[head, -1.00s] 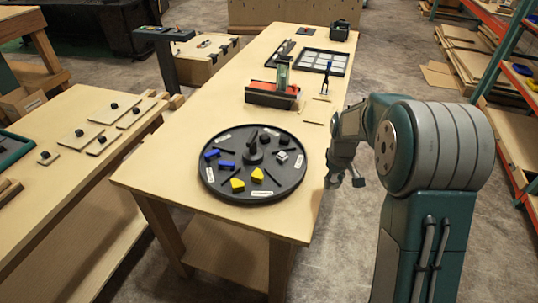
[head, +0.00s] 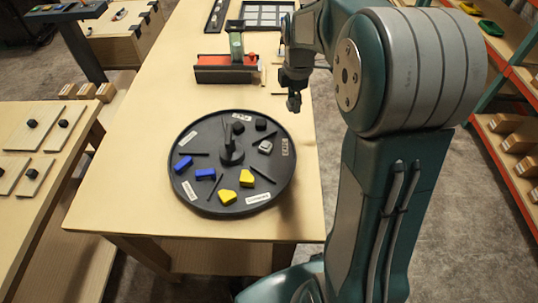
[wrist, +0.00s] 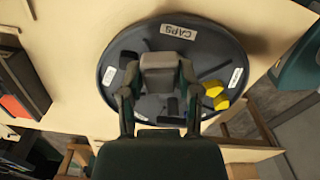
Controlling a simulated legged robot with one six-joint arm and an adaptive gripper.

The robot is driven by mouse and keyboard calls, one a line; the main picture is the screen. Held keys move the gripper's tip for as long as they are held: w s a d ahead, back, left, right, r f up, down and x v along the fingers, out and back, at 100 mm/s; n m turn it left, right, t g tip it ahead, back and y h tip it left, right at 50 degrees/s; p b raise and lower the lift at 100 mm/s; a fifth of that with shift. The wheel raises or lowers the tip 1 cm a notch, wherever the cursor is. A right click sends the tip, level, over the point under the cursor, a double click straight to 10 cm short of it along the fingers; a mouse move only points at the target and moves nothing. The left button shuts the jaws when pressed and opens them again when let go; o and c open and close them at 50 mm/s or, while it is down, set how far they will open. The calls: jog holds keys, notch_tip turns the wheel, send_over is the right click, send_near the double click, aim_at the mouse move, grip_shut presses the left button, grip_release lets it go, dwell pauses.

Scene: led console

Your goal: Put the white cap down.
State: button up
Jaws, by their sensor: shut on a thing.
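A light grey-white cap (wrist: 160,75) sits between the two fingertips of my gripper (wrist: 155,98) in the wrist view. The gripper is shut on it. In the head view my gripper (head: 293,102) hangs by the right side of the table, beyond the turntable's upper right edge, and the held cap cannot be made out. The round dark turntable (head: 215,205) stands on the near end of the table. In the wrist view its label reading CAPS (wrist: 179,32) shows past the held cap. Another light grey piece (head: 265,147) lies on the turntable's right side.
The turntable bears blue pieces (head: 204,174), yellow pieces (head: 246,178), a black piece (head: 261,124) and an upright central post (head: 230,150). A red-topped fixture (head: 225,68) stands behind it. Bare tabletop (head: 125,150) lies left of the turntable.

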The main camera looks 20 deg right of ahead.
jog(key=s+a+f, duration=0.3)
jog(key=s, duration=0.2)
send_over(278, 167)
jog(key=f, duration=0.3)
jog(key=w+f, duration=0.1)
jog(key=shift+a+f, duration=0.15)
jog(key=shift+a, duration=0.15)
jog(key=shift+s+d+f, duration=0.15)
jog(key=shift+s+f, duration=0.05)
jog(key=shift+f, duration=0.05)
jog(key=f, duration=0.2)
jog(key=d+f, duration=0.1)
jog(key=shift+s+f, duration=0.2)
jog(key=shift+s, duration=0.1)
jog(key=shift+a+f, duration=0.15)
jog(key=shift+f, duration=0.15)
jog(key=shift+a, duration=0.5)
jog(key=o, duration=0.8)
jog(key=shift+d, duration=0.1)
jog(key=shift+o, duration=0.2)
jog(key=shift+d, duration=0.3)
